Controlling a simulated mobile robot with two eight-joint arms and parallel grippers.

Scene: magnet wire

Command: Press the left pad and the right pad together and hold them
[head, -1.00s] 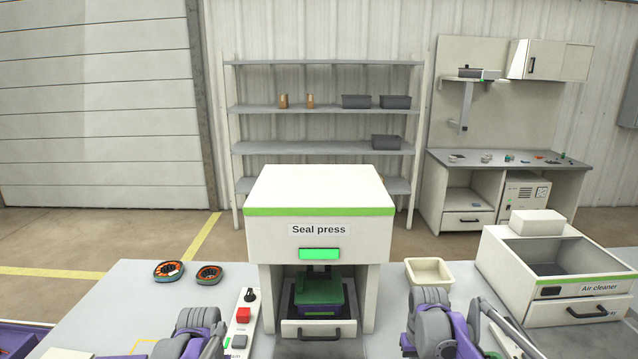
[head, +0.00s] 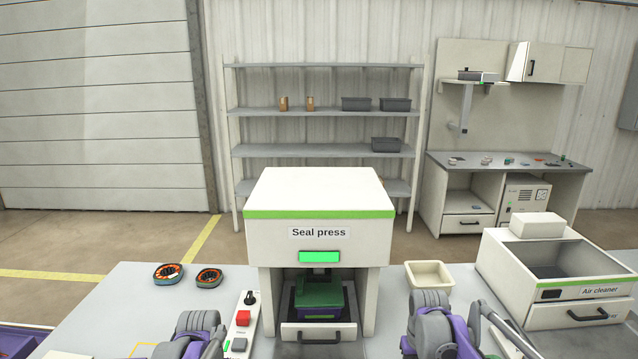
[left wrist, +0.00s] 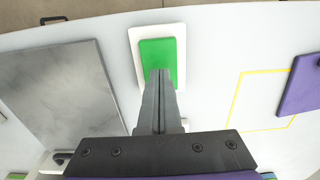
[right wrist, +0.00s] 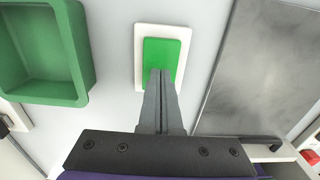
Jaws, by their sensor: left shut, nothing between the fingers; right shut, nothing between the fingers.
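The left pad (left wrist: 160,52) is a green rectangle on a white base in the left wrist view. My left gripper (left wrist: 160,76) is shut and empty, with its tips over the pad's near part. The right pad (right wrist: 162,50) looks the same in the right wrist view. My right gripper (right wrist: 161,76) is shut and empty, with its tips over that pad's near part. Whether the tips touch or press the pads cannot be told. In the head view both pads and fingertips are out of sight; only my arms show at the bottom.
The seal press (head: 318,205) stands between my arms with a lit green panel (head: 319,257). A green and purple part (head: 319,297) sits in its drawer. A control box (head: 241,325) stands left of it. A cream tray (head: 429,275) and air cleaner (head: 560,265) stand right.

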